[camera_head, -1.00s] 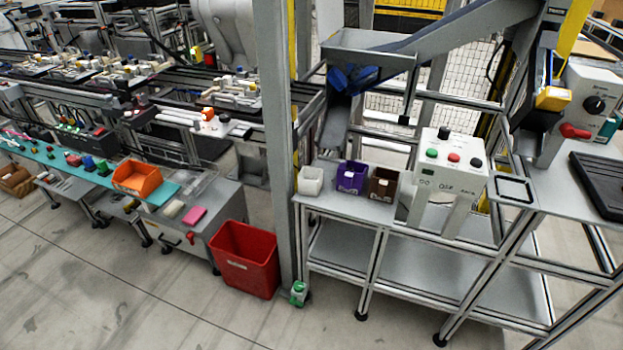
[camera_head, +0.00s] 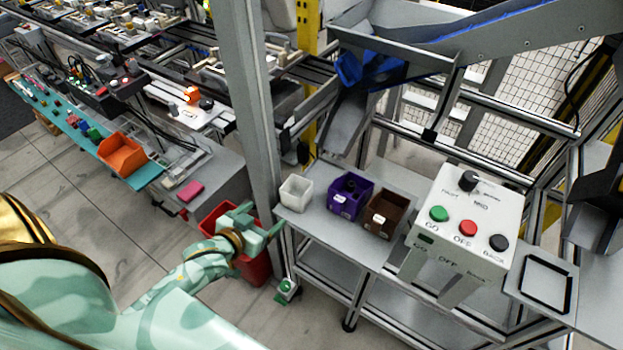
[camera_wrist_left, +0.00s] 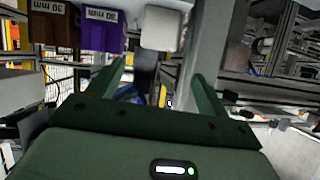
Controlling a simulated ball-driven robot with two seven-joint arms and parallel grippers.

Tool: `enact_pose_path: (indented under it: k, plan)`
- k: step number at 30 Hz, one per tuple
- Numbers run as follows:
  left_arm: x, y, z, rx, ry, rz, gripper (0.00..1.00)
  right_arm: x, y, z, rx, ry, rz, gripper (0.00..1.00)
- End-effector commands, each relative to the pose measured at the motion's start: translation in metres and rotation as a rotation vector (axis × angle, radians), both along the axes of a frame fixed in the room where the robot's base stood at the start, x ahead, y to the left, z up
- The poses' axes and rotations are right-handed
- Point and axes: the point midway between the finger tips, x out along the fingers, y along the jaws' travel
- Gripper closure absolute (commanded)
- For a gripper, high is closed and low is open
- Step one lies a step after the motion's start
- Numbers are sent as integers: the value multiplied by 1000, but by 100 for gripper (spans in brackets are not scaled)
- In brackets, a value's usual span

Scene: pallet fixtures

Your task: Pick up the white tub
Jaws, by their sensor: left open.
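The white tub (camera_head: 296,193) stands upright at the left end of the grey shelf table, beside the purple bin. In the left wrist view the white tub (camera_wrist_left: 161,28) shows at the top, beyond the fingers. My left gripper (camera_head: 262,222) is to the left of the tub and the table edge, in front of the red bin in the picture. In the left wrist view the left gripper (camera_wrist_left: 158,78) has its two green fingers apart with nothing between them. My right gripper is not in view.
A purple bin (camera_head: 350,194) and a brown bin (camera_head: 384,213) stand right of the tub. A grey post (camera_head: 252,110) rises just left of it. A button box (camera_head: 463,225) stands farther right. A red bin (camera_head: 255,265) is on the floor.

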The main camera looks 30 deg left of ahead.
Motion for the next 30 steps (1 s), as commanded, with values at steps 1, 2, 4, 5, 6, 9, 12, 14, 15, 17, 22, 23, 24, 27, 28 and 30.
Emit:
enact_pose_path:
  k: [1, 2, 4, 5, 6, 9, 12, 14, 15, 17, 22, 23, 24, 27, 28, 30]
  plan:
    - [2, -2, 7, -12, -15, 1, 22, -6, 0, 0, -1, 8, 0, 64]
    - [4, -3, 10, -22, -23, 2, 22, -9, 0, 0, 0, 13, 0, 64]
    - [7, -4, 11, -47, -28, 11, 22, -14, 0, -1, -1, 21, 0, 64]
    - [9, -4, 9, -56, -27, 14, 22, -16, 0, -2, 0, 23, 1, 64]
    - [14, -4, 7, -61, -28, 17, 22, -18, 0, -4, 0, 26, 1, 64]
    - [33, -4, -3, -61, -28, 17, 22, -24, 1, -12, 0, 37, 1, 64]
    - [57, -3, -15, -60, -27, 16, 22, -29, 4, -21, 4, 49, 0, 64]
    - [71, -3, -21, -61, -26, 17, 22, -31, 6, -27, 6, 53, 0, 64]
    - [79, -3, -24, -61, -27, 17, 22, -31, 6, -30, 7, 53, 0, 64]
    - [89, -3, -29, -61, -25, 17, 22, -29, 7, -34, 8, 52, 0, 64]
    - [105, -3, -34, -60, -24, 17, 22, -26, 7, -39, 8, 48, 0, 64]
    - [107, -2, -34, -60, -25, 17, 22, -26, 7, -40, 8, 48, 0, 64]
    - [110, -2, -36, -60, -25, 17, 22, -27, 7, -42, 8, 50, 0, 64]
    - [123, -1, -45, -59, -24, 16, 22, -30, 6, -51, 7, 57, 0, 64]
    - [127, 0, -49, -59, -24, 16, 22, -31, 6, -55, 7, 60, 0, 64]
    - [138, 1, -55, -60, -23, 18, 22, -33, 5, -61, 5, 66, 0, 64]
